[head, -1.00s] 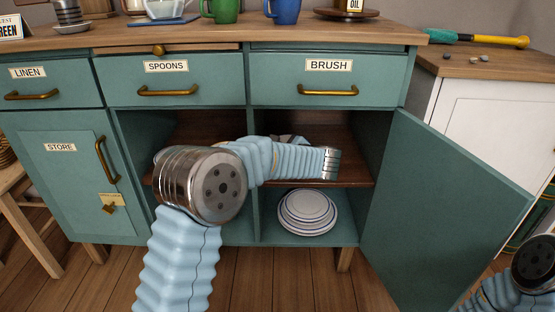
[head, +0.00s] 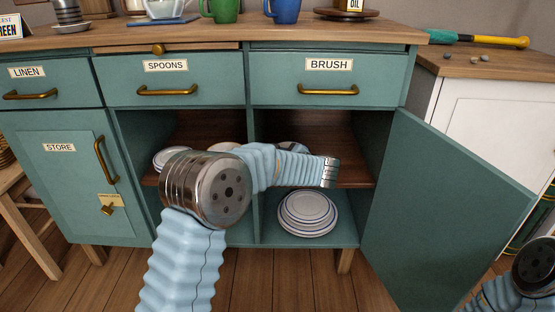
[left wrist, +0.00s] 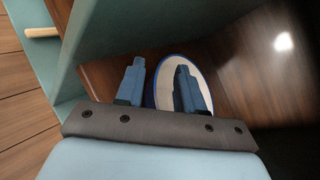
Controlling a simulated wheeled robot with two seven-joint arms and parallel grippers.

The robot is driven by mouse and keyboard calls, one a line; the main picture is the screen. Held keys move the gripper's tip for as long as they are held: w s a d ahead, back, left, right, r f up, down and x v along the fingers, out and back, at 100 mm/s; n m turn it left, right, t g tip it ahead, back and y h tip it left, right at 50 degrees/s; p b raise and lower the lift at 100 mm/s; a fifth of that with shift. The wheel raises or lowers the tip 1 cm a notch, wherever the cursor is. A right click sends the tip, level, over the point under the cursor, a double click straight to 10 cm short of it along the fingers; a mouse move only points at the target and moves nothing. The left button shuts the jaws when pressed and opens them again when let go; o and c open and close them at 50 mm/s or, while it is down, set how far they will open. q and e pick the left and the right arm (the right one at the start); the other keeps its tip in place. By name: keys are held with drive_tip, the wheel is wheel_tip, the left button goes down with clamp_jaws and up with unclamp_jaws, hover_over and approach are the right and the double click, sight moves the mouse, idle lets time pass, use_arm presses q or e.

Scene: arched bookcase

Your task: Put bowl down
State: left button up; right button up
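The bowl (left wrist: 169,92), white with a blue rim, shows in the left wrist view on the brown wooden shelf. My left gripper (left wrist: 160,64) has its two blue fingers apart. The left finger is by the outside of the near rim and the right finger overlaps the white inside; I cannot tell if either touches. In the head view my left arm reaches into the open cupboard, and its fingers are hidden. A pale rounded thing (head: 290,147) partly shows behind my forearm. My right gripper is out of view; only part of that arm shows at lower right.
White dishes (head: 171,157) sit on the shelf's left part, and a plate stack (head: 306,213) stands on the cupboard floor. An upright divider (head: 254,220) parts the cupboard. The open green door (head: 445,215) stands out at right.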

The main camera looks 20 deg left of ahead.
use_arm(q)
drive_tip(key=shift+r+p, duration=0.25)
drive_tip(key=shift+p, duration=0.05)
drive_tip(key=v, duration=1.2)
